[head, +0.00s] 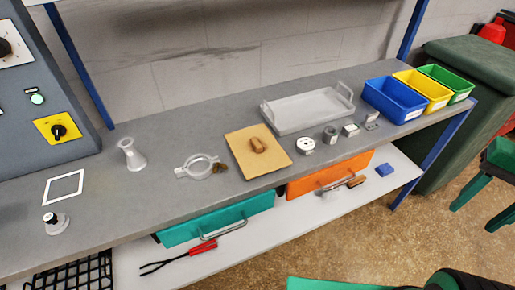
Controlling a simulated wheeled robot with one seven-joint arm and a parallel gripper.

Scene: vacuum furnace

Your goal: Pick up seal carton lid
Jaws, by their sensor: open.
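I cannot tell for sure which thing is the seal carton lid. A small pale box-like piece (350,130) stands on the grey bench, in front of the white tray, and may be the carton with its lid; it is too small to make out a separate lid. My gripper does not show in the head view.
On the grey bench (225,115) stand a white tray (297,130), a tan board (241,164) with a brown piece, a clear ring (180,172), a white spool (306,149) and blue, yellow and green bins. Below are a teal drawer (185,232) and an orange drawer (306,183).

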